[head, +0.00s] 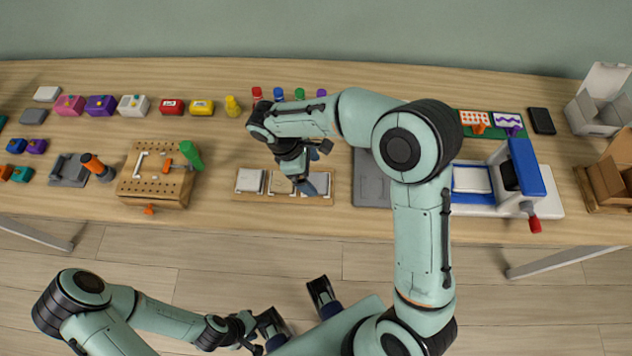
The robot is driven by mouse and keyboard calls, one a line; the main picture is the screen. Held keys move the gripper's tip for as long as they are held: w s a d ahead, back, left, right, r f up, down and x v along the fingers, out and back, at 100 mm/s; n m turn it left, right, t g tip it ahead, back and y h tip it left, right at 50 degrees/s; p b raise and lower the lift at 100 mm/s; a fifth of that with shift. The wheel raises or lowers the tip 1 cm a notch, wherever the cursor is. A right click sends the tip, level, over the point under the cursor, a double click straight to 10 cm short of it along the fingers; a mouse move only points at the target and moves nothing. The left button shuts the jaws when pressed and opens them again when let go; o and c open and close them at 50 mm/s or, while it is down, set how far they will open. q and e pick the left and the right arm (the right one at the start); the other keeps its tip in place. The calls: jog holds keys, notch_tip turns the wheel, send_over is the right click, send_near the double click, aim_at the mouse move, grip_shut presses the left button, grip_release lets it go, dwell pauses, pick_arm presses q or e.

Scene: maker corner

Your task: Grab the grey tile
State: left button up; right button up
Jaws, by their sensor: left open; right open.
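A flat grey tile-like piece (33,116) lies on the table at the far left, below a whitish one (47,93). A wooden tray (243,197) near the table's front edge holds pale tiles in a row: a whitish one (249,180), a cream one (280,183) and another at the right end, partly hidden by my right gripper. I cannot tell that one's exact shade. My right gripper (313,168) is open over the right part of the tray; contact cannot be judged. My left gripper (297,309) is open and empty, low in front of the table.
A pegboard block (130,187) with tools stands left of the tray. A dark grey plate (371,180) and a white-and-blue machine (520,175) stand to the right. Small bottles (257,95) line the back. Open boxes (598,105) stand at the far right.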

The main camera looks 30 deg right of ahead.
aim_at(319, 182)
jog(key=x, duration=0.4)
jog(key=shift+f, duration=0.45)
jog(key=c, duration=1.1)
jog(key=shift+c, duration=0.2)
